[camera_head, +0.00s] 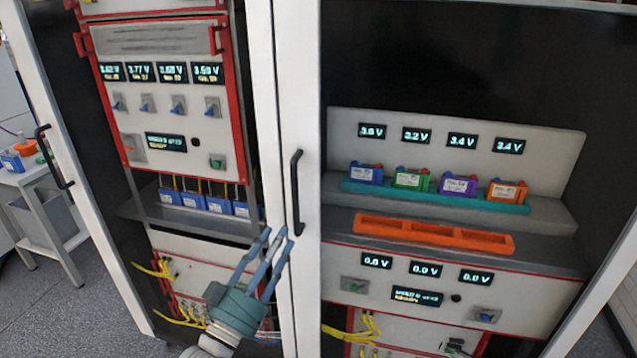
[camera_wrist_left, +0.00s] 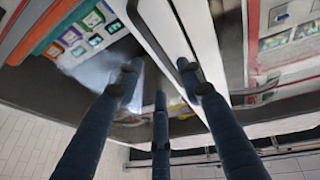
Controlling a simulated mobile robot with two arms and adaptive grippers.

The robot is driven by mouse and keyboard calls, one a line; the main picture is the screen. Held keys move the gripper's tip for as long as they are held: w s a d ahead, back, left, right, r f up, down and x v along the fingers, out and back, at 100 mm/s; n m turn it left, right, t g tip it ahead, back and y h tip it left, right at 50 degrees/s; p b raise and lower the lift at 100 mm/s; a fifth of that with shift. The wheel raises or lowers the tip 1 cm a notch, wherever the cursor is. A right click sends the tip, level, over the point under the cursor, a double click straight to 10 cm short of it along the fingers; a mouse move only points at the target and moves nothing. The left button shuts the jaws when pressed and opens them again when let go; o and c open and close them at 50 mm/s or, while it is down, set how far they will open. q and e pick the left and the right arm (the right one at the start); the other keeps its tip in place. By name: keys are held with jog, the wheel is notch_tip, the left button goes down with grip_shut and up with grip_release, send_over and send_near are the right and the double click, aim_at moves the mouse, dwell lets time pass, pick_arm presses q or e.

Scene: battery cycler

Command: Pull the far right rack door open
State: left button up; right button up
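The right rack door is a tall glass panel with a white frame (camera_head: 306,120); it looks closed. Its black vertical handle (camera_head: 296,192) sits on the frame's left side in the head view. My left gripper (camera_head: 274,243), with slim blue fingers, is just below and left of this handle, in front of the white frames where the two doors meet. In the wrist view the fingers (camera_wrist_left: 160,85) are spread with nothing held between them, and the white frame (camera_wrist_left: 160,25) lies beyond them. My right gripper is not in view.
The left rack door has its own black handle (camera_head: 55,157) at the left. Behind the right door are coloured batteries on a teal tray (camera_head: 437,196) and an empty orange tray (camera_head: 433,235). A white side table (camera_head: 40,175) stands at far left, with grey floor in front.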

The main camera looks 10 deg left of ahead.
aim_at(296, 200)
pick_arm(q)
jog(key=w+r+p, duration=0.1)
jog(key=w+r, duration=0.3)
jog(key=shift+d+r+p, duration=0.1)
jog(key=shift+d+p, duration=0.25)
jog(key=shift+d, duration=0.05)
jog(key=x, duration=0.2)
jog(key=p+x, duration=0.1)
jog(key=x, duration=0.1)
jog(key=shift+w+d, duration=0.2)
jog(key=shift+w, duration=0.05)
jog(key=shift+w+d, duration=0.1)
jog(key=shift+w, duration=0.5)
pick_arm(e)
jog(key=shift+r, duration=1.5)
pick_arm(q)
grip_shut()
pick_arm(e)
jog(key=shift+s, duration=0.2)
